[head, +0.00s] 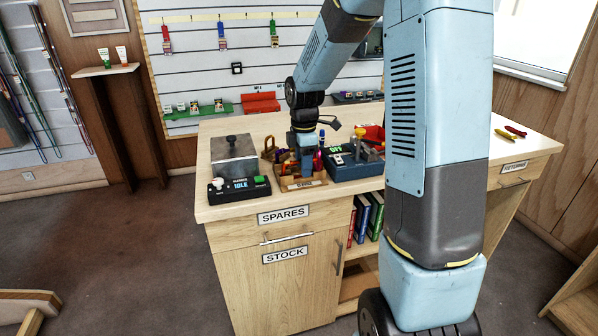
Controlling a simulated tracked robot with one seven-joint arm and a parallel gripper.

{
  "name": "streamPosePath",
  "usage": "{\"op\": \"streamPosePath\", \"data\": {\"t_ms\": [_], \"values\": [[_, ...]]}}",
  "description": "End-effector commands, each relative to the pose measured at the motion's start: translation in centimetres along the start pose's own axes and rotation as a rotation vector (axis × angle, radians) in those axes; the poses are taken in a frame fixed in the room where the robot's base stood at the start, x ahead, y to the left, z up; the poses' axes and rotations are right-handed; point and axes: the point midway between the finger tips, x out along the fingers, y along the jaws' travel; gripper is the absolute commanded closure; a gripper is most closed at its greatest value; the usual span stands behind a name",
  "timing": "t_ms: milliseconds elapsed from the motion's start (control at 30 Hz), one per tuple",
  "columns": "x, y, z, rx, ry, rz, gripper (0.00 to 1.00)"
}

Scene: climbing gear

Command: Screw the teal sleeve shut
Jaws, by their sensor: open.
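My gripper (305,168) points down over a small wooden tray (284,185) on the workbench. The tray has a label on its front and holds several colourful small items, with brass or gold-coloured metal pieces at its back left. The arm and wrist hide part of the tray. My gripper's fingers are too small and covered to make out what lies between them. I cannot pick out a teal sleeve for certain in this view.
Left of the tray stands a device (240,190) reading IDLE with a grey metal block. Red and yellow pieces lie at far right.

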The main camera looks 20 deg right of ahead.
Motion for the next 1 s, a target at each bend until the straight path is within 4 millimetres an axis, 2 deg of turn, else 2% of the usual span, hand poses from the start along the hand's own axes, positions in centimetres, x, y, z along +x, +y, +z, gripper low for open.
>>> {"op": "streamPosePath", "data": {"t_ms": [1000], "values": [[-0.1, -1.2, 0.0, 0.000, 0.000, 0.000, 0.53]]}}
